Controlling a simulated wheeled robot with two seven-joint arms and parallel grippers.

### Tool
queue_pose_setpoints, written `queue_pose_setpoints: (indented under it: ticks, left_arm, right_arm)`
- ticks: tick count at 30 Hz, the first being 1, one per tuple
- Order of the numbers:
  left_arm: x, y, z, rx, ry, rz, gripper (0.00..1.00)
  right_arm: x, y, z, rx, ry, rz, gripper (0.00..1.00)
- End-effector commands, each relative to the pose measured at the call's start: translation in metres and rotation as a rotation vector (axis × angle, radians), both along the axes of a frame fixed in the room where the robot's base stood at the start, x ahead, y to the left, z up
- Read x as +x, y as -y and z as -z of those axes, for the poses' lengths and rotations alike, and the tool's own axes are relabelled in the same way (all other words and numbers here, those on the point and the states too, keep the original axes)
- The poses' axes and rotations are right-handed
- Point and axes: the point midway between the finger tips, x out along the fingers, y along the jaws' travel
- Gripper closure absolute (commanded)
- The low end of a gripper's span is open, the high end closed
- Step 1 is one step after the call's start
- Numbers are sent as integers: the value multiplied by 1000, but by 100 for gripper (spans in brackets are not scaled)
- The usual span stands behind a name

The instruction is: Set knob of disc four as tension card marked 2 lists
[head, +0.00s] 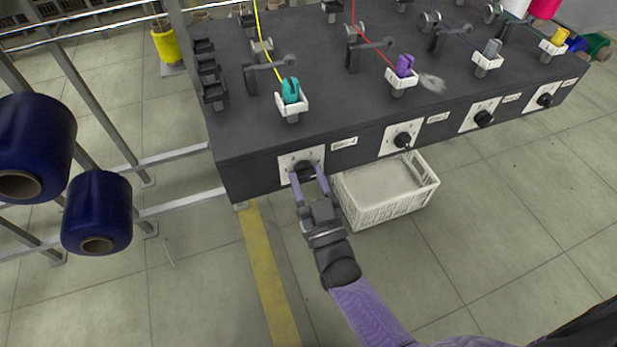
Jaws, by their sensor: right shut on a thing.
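The black knob (304,165) of disc four sits on a white dial plate (286,166) at the left end of the machine's front panel. A label (344,143) beside it appears to read disc 4. My right gripper (309,171) reaches up from below, its two purple fingers shut on this knob. The fingers and knob cover much of the dial, and the knob's setting cannot be read. No tension card marked 2 can be made out. My left gripper is not in view.
Three more knobs, the nearest being a black knob (403,140), run rightward along the panel. A white crate (392,208) stands on the floor below. Blue yarn cones (98,205) hang at left. Teal (290,90) and purple bobbins (404,65) sit on the machine top (240,130).

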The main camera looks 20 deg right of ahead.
Motion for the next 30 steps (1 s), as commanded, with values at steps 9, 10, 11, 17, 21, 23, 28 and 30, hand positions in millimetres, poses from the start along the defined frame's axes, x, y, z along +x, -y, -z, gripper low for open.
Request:
queue_pose_setpoints:
  ticks: [9, 10, 11, 17, 21, 23, 28, 30]
  left_arm:
    - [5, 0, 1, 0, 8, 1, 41]
    - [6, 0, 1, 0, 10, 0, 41]
    - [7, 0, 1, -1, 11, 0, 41]
    - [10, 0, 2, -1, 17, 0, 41]
    - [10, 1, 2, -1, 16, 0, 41]
    - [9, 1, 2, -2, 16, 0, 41]
    - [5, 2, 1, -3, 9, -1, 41]
    - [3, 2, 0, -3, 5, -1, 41]
  right_arm:
    - [0, 0, 1, 22, -5, -1, 100]
    - [0, 0, 1, 22, -5, -1, 100]
    - [0, 0, 1, 22, -5, -1, 100]
    - [0, 0, 1, 22, -5, -1, 46]
    - [0, 0, 1, 21, -4, 0, 16]
    - [0, 0, 1, 21, -3, 0, 15]
    - [0, 0, 0, 21, -2, 0, 15]
    - [-2, 0, 1, 21, -3, 0, 15]
